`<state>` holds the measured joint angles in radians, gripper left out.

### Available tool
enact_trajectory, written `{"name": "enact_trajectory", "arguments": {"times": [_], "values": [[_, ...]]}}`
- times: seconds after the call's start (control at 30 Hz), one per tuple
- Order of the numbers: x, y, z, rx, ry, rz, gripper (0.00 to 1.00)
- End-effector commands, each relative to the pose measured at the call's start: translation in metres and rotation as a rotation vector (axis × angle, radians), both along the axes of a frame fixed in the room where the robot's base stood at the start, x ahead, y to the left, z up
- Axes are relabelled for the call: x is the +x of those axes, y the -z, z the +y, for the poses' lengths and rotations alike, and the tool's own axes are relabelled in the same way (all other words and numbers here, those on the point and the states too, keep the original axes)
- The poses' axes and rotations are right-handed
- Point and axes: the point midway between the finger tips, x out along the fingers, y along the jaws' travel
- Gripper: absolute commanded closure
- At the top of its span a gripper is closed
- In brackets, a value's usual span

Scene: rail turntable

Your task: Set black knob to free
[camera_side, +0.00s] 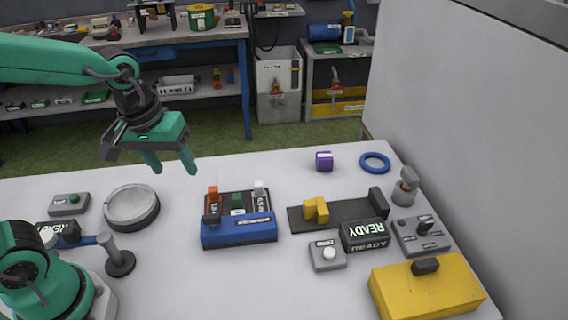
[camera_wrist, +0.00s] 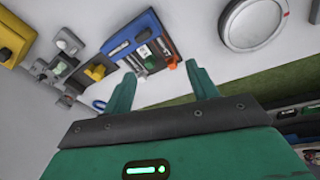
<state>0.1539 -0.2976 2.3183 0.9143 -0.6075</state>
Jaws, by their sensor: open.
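A black knob (camera_side: 425,226) stands on a small grey panel (camera_side: 408,240) at the right of the table in the side view. The panel carries dark labels too small to read, so I cannot tell which setting the knob points to. A second black knob-like piece (camera_side: 425,266) sits on top of the yellow box (camera_side: 400,296) just in front. My gripper (camera_side: 171,167) is open and empty, raised over the back left of the table, far from both. Its spread fingers also show in the wrist view (camera_wrist: 160,76), with nothing between them.
A blue box with coloured sliders (camera_side: 238,230) and a black rail with a yellow block (camera_side: 345,216) lie between my gripper and the panel. A READY display (camera_side: 364,236) and a grey post (camera_side: 404,190) stand near the panel. A round turntable (camera_side: 131,207) is at left.

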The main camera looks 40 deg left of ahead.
Motion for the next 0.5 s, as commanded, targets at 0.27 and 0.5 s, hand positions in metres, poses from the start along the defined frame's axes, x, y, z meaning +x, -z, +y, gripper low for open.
{"name": "enact_trajectory", "arguments": {"times": [0.27,0.5], "values": [[0.022,0.036,-0.026,-0.012,-0.198,0.137,0.42],[0.031,0.056,-0.040,-0.004,-0.311,0.199,0.42]]}}
